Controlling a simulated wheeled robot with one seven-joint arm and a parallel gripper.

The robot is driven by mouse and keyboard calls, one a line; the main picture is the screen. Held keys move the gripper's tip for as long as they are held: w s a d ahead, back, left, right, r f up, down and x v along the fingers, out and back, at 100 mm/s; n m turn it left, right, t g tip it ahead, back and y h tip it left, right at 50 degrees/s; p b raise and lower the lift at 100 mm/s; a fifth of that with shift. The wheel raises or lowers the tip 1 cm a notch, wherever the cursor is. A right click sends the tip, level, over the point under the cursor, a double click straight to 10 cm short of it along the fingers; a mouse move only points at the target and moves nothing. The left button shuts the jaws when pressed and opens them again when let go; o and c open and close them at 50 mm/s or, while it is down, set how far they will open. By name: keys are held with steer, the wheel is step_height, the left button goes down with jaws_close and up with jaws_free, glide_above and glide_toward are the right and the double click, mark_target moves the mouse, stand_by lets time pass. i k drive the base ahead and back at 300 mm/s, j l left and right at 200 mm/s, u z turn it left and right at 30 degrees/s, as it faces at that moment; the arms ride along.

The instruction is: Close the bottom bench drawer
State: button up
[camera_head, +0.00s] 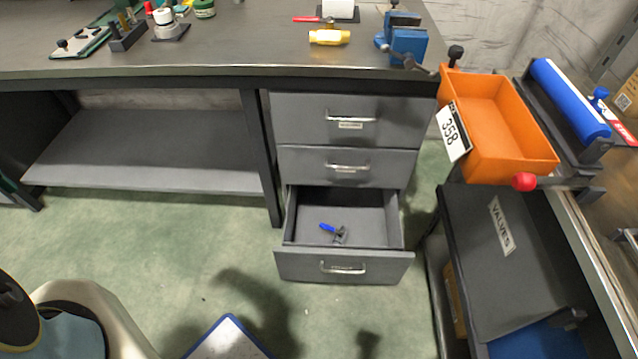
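The bottom bench drawer (345,262) is pulled out from the grey drawer unit under the workbench. Its front panel has a silver bar handle (343,269). Inside lies a small tool with a blue handle and a grey metal part (340,234). The middle drawer (309,166) and the top drawer (300,118) above it are shut. My gripper is not in view, though arm-like shadows fall on the floor in front of the drawer.
The workbench top (250,40) holds tools and a blue vise (408,45). An orange bin (500,130) and a cart with a dark shelf (485,250) stand close on the right. A blue-edged white panel (228,342) shows at the bottom.

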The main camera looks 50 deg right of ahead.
mark_target(372, 253)
steer(key=z, duration=0.4)
steer(key=i+z, duration=0.1)
steer(key=z, duration=0.3)
steer(key=j+z, duration=0.1)
steer(key=z, duration=0.25)
steer(key=i+z, duration=0.1)
steer(key=z, duration=0.3)
